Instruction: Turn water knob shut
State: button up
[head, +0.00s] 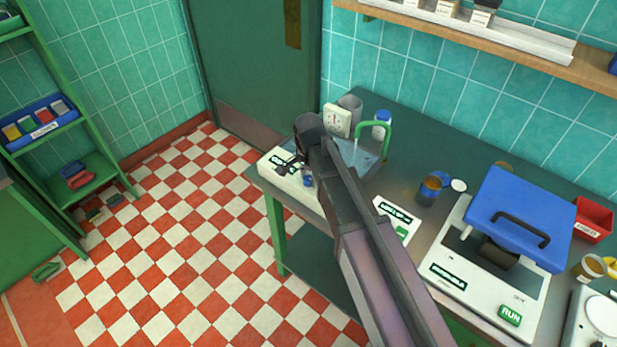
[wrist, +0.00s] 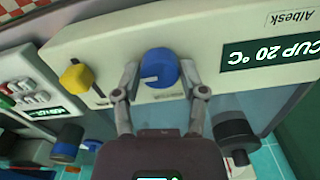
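A round blue knob (wrist: 160,68) with a pale pointer line sits on the white front panel (wrist: 105,42) of a sink unit, beside a dark display reading "CUP 20 °C" (wrist: 270,48). The display text is upside down in the wrist view. My gripper (wrist: 160,74) has one finger on each side of the blue knob. Narrow gaps seem to show between the fingertips and the knob; contact is hard to judge. In the head view, my gripper (head: 298,172) is at the sink unit's front, by the blue knob (head: 308,181), and my arm covers part of the unit.
A yellow knob (wrist: 76,77) is left of the blue one in the wrist view. A green tap (head: 373,135) stands over the basin. A white dial box (head: 337,120) and a blue-capped bottle (head: 381,122) are behind. A blue-lidded machine (head: 520,215) is at right.

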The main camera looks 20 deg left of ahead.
grip_shut()
jog(key=shift+n, duration=0.5)
jog(key=n, duration=0.3)
jog(key=shift+n, duration=0.3)
jog(key=n, duration=0.4)
jog(key=shift+n, duration=0.3)
jog(key=n, duration=0.4)
jog(key=shift+n, duration=0.3)
jog(key=n, duration=0.4)
